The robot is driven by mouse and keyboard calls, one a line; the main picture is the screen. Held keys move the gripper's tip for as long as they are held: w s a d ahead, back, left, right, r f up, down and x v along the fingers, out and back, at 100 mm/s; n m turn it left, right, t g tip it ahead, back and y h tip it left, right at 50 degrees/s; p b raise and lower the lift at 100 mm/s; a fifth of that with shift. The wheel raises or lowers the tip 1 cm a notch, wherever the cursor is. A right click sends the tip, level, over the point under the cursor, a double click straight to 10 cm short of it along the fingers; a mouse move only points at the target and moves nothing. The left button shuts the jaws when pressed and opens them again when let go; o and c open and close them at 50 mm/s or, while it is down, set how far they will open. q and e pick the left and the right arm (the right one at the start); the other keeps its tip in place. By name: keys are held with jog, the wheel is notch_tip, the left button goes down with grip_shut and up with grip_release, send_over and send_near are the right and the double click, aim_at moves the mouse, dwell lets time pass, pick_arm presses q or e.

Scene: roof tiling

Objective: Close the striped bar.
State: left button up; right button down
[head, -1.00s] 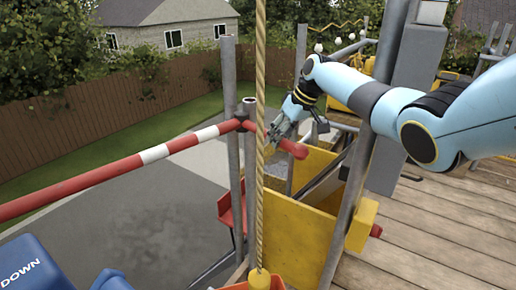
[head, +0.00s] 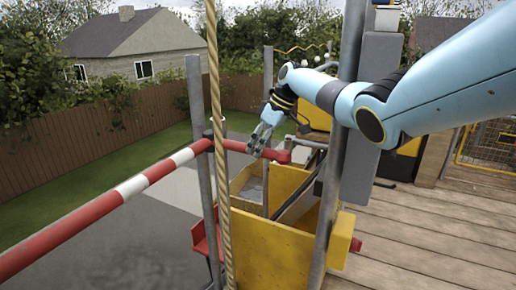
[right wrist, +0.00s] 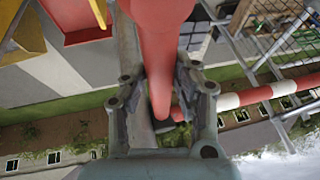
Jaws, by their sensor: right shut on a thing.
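The striped bar (head: 133,186) is red and white. In the head view it runs from the lower left up to a dark joint at a grey post. A plain red end section (head: 276,155) continues to the right of that post, above a yellow box. My right gripper (head: 259,141) is shut on this red section, right of the post. In the right wrist view the red section (right wrist: 159,60) runs between both fingers (right wrist: 160,100), and the striped part (right wrist: 262,94) shows at the right. My left gripper is not in view.
A rope (head: 215,90) hangs in front of the post (head: 203,200). The yellow box (head: 265,250) stands below my right gripper, with a thicker slanted grey post (head: 336,160) beside it. Wooden decking (head: 430,250) lies at the right. A paved drive (head: 130,250) lies under the bar.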

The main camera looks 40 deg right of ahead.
jog(key=c, duration=1)
grip_release()
jog(key=shift+w+d, duration=0.1)
jog(key=shift+d, duration=0.1)
notch_tip(320, 180, up, 10)
